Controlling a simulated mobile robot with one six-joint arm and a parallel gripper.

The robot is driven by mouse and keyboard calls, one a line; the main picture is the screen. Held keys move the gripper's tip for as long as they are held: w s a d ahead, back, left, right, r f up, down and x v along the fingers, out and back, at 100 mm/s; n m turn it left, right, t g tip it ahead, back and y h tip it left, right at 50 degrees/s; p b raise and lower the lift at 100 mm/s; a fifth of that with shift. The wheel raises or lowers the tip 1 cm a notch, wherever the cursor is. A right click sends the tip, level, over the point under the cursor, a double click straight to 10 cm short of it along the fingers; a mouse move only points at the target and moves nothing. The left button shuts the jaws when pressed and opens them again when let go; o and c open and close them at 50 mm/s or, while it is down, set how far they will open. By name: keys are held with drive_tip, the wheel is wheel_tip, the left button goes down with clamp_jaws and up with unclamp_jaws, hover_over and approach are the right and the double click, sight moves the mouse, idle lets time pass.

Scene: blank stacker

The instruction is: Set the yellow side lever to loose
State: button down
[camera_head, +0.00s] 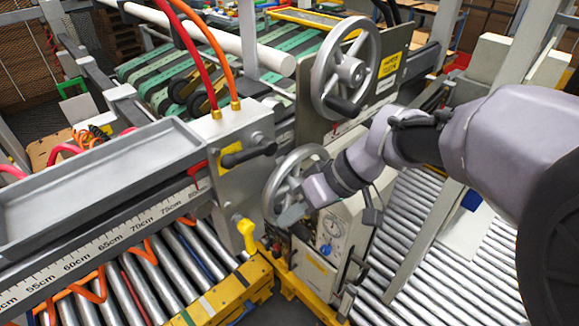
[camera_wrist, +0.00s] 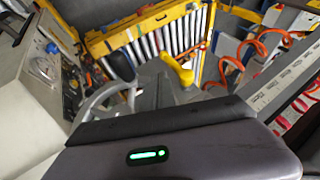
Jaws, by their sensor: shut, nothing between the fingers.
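My gripper is shut and empty, in front of the lower handwheel (camera_head: 283,190) in the head view. A clear gap shows between it and the lever in the head view. The lever's lower end is partly hidden in the wrist view.
A large upper handwheel (camera_head: 345,68) and a grey control box with a gauge (camera_head: 333,225) stand near my arm. A black handle (camera_head: 248,153) sticks out above the lever. The ruler rail (camera_head: 95,250) runs left, and metal rollers lie below.

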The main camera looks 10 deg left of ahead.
sight(252, 250)
drive_tip(key=b+x, duration=0.1)
drive_tip(key=x, duration=0.7)
drive_tip(key=shift+a+f, duration=0.2)
drive_tip(key=shift+f, duration=0.1)
drive_tip(key=shift+s+a+f+g+y+b, duration=0.15)
drive_tip(key=shift+g+y+b, duration=0.25)
drive_tip(key=shift+b, duration=0.7)
drive_tip(key=s+a+b, duration=0.1)
drive_tip(key=b, duration=0.2)
drive_tip(key=s+a+f+b, duration=0.1)
drive_tip(key=b, duration=0.3)
drive_tip(key=shift+s+a, duration=0.1)
drive_tip(key=shift+s, duration=0.2)
drive_tip(key=shift+s+a+r+m+g+y+b, duration=0.15)
drive_tip(key=shift+s+m+g+y+b, duration=0.1)
drive_tip(key=shift+m+g+y+b, duration=0.15)
drive_tip(key=shift+s+a+r+m+g+y+b, duration=0.2)
drive_tip(key=shift+g+y+b, duration=0.1)
drive_tip(key=shift+g+y, duration=0.2)
